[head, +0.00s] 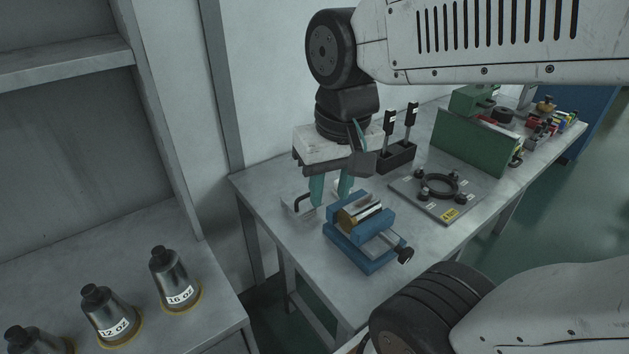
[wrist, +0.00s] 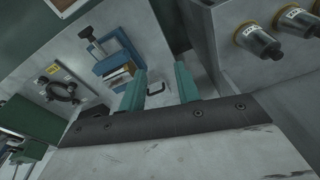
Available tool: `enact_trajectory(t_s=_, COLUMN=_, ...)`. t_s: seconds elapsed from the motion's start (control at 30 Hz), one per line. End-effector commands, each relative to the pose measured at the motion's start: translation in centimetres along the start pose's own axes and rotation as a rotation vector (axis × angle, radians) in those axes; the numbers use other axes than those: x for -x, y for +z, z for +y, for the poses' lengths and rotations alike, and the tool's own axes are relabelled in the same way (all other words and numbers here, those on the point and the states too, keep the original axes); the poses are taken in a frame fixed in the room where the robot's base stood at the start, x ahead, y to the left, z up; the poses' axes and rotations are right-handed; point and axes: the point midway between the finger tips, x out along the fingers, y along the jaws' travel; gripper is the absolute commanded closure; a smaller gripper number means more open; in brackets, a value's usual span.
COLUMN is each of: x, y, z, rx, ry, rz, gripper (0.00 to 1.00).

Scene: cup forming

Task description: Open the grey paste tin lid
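My gripper (head: 331,199) hangs over the near left end of the workbench, its two teal fingers apart and pointing down. In the wrist view my gripper (wrist: 160,70) also shows a clear gap between the fingers. I cannot make out a grey paste tin or its lid in either view. A small pale block (head: 297,206) with a black bent rod sits on the bench just left of the fingers. Part of the bench behind the fingers is hidden by them.
A blue vise (head: 358,254) with a brass-coloured piece stands just right of the fingers. A plate with a black ring (head: 447,188), a black holder with upright tools (head: 396,158) and a green panel (head: 470,143) lie farther back. Labelled metal cones (head: 174,279) stand on the left counter.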

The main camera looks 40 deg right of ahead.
Motion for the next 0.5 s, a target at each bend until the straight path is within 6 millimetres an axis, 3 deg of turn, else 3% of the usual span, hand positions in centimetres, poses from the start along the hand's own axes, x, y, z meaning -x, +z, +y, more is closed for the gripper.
enact_trajectory(t_s=0.3, x=-5.7, y=-11.3, z=2.2, rx=-0.691, ry=-0.022, rz=0.016, gripper=0.67)
enact_trajectory(t_s=0.5, x=-10.4, y=-16.9, z=4.6, rx=-1.082, ry=-0.039, rz=0.035, gripper=0.67)
